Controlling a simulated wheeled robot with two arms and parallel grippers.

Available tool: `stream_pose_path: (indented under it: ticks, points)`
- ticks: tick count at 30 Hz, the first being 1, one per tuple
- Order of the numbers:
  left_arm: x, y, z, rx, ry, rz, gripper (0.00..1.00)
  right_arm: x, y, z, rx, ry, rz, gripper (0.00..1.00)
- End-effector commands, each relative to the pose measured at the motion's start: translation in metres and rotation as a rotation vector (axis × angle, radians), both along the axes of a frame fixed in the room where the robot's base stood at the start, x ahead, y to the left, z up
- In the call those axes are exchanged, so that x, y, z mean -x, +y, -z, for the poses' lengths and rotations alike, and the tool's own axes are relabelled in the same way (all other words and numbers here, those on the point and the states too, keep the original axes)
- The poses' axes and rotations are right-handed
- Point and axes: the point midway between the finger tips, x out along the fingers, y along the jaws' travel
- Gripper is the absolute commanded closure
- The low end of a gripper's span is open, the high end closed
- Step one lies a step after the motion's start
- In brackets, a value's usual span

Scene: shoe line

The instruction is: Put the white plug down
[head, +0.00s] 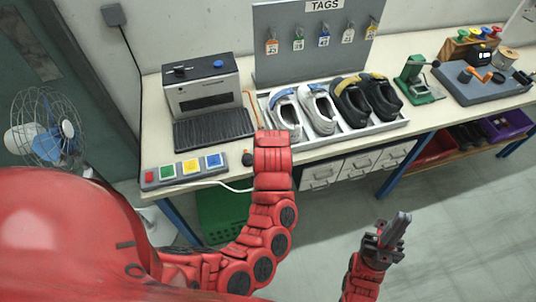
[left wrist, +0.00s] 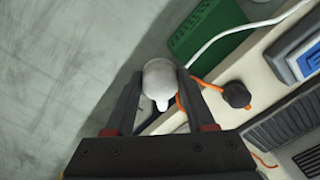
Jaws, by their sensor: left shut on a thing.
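The white plug (left wrist: 160,80) is between the two fingers of my left gripper (left wrist: 158,85), which is shut on it. In the left wrist view it appears against the floor and the table's front edge. In the head view my own red arm hides the left gripper and the plug. A black round socket-like piece (left wrist: 237,94) with an orange cord lies on the table near the plug; it also shows in the head view (head: 247,158). My right gripper (head: 396,230) is low over the floor, clear of the table; its jaw opening cannot be made out.
On the table (head: 440,118) stand a grey machine (head: 203,92), a coloured button panel (head: 183,170) with a white cable (head: 235,187), and a tray of shoes (head: 348,137). A green bin (head: 222,215) is below. A fan (head: 45,130) stands left.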

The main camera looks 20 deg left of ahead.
Motion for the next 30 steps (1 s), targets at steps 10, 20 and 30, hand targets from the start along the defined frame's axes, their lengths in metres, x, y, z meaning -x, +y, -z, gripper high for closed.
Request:
stream_pose_path:
  ticks: [10,20,30]
  points:
    - [-0.072,0.03,0.013,-0.005,-0.001,-0.001,1.0,0.0,0.0,0.035,0.0,0.0,0.0,1.0]
    - [-0.124,0.049,0.011,-0.003,0.004,0.0,1.0,0.0,0.0,0.052,0.0,0.0,0.0,1.0]
    - [-0.142,0.055,0.013,-0.001,0.0,0.0,1.0,0.0,0.0,0.046,0.0,0.0,0.0,1.0]
